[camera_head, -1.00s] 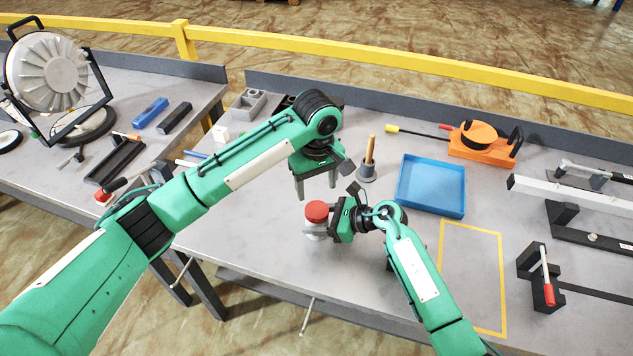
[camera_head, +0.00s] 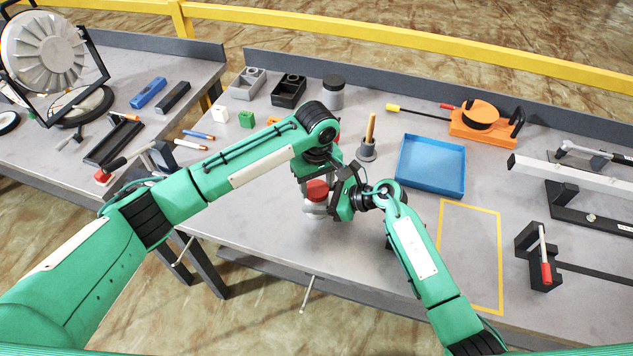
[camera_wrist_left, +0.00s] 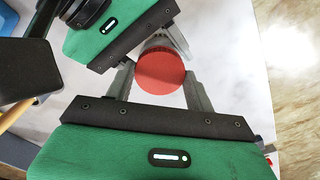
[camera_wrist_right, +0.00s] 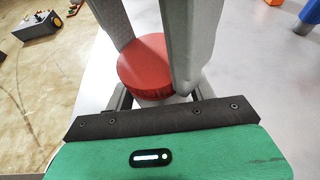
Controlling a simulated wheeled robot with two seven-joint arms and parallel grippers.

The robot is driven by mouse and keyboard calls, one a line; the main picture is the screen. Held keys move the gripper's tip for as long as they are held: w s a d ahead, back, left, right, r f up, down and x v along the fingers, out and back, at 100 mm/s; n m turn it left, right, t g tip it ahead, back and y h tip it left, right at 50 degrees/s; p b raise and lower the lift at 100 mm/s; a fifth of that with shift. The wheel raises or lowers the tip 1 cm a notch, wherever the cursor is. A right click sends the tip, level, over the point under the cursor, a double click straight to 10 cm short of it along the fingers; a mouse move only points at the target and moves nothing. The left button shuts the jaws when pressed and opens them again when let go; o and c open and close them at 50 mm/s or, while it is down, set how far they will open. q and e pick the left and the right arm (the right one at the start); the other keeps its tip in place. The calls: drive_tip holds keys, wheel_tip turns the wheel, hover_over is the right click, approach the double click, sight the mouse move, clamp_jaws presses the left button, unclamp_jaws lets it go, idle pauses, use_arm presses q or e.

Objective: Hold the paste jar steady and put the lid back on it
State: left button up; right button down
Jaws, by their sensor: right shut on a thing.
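The paste jar (camera_head: 313,209) is a pale jar standing upright near the table's front edge. A red lid (camera_head: 317,191) sits on its top and looks level; how well it is seated I cannot tell. My right gripper (camera_head: 336,203) is shut on the jar from the right side. My left gripper (camera_wrist_left: 160,76) points down over the jar, one finger on each side of the red lid (camera_wrist_left: 160,72). Both fingers are very near the lid's rim; whether they press on it I cannot tell. In the right wrist view the lid (camera_wrist_right: 148,66) hides most of the jar.
A wooden-handled tool in a grey holder (camera_head: 367,151) and a blue tray (camera_head: 401,183) stand behind and to the right. A grey can with a dark top (camera_head: 333,97) and several bins are at the back. A yellow outlined area (camera_head: 471,207) is empty.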

use_arm(q)
drive_tip(key=c, duration=0.4)
drive_tip(key=shift+c, duration=0.2)
drive_tip(key=o, duration=1.2)
drive_tip(key=shift+c, duration=0.2)
drive_tip(key=shift+r, duration=0.1)
wheel_tip(320, 180, up, 12)
